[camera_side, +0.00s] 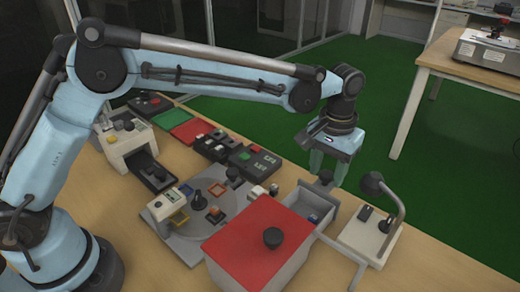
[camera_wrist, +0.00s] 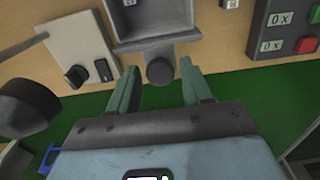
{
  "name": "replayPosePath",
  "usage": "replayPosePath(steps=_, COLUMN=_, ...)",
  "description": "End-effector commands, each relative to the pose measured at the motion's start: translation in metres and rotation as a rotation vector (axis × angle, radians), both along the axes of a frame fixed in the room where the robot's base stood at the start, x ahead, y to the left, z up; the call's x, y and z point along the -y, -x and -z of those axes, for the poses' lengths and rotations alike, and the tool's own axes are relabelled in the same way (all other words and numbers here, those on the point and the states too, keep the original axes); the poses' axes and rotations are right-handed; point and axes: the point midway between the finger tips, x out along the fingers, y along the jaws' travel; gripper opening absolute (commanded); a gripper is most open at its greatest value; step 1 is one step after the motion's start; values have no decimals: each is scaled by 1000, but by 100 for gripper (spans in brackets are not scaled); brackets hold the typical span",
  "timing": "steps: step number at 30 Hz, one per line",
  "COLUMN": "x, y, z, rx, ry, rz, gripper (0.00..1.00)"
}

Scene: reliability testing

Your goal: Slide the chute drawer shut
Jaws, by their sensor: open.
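The chute drawer (camera_side: 322,222) is a grey tray sticking out from the grey box with a red lid (camera_side: 262,238). Its dark round knob (camera_side: 325,176) is on the outer end, and a small blue-marked item lies inside. In the wrist view, the drawer (camera_wrist: 153,44) is at the top, with the knob (camera_wrist: 160,70) below its front edge. My gripper (camera_side: 328,172) is over the drawer's outer end, fingers pointing down. In the wrist view, the open gripper (camera_wrist: 159,66) has one green finger on each side of the knob, with gaps visible. Contact cannot be seen.
A beige device with a curved dark-headed lamp (camera_side: 371,235) stands right of the drawer. A dark button panel (camera_side: 255,162) is on its left. A grey plate with small fixtures (camera_side: 190,240) lies left of the red-lidded box. Green floor lies beyond the table edge.

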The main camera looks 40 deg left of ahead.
Motion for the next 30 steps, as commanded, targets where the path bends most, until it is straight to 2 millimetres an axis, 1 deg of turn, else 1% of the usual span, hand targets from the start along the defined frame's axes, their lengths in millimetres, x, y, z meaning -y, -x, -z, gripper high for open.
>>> replayPosePath(steps=4, x=0, y=0, z=0, rx=0, ry=0, rz=0, gripper=49)
replayPosePath(steps=5, x=0, y=0, z=0, rx=0, ry=0, rz=0, gripper=47)
replayPosePath(steps=9, x=0, y=0, z=0, rx=0, ry=0, rz=0, gripper=26)
replayPosePath(steps=10, x=0, y=0, z=0, rx=0, ry=0, rz=0, gripper=21)
replayPosePath(steps=11, x=0, y=0, z=0, rx=0, ry=0, rz=0, gripper=19)
replayPosePath(steps=17, x=0, y=4, z=-1, rx=0, ry=0, rz=0, gripper=19)
replayPosePath(steps=30, x=1, y=40, z=-1, rx=0, ry=1, rz=1, gripper=19)
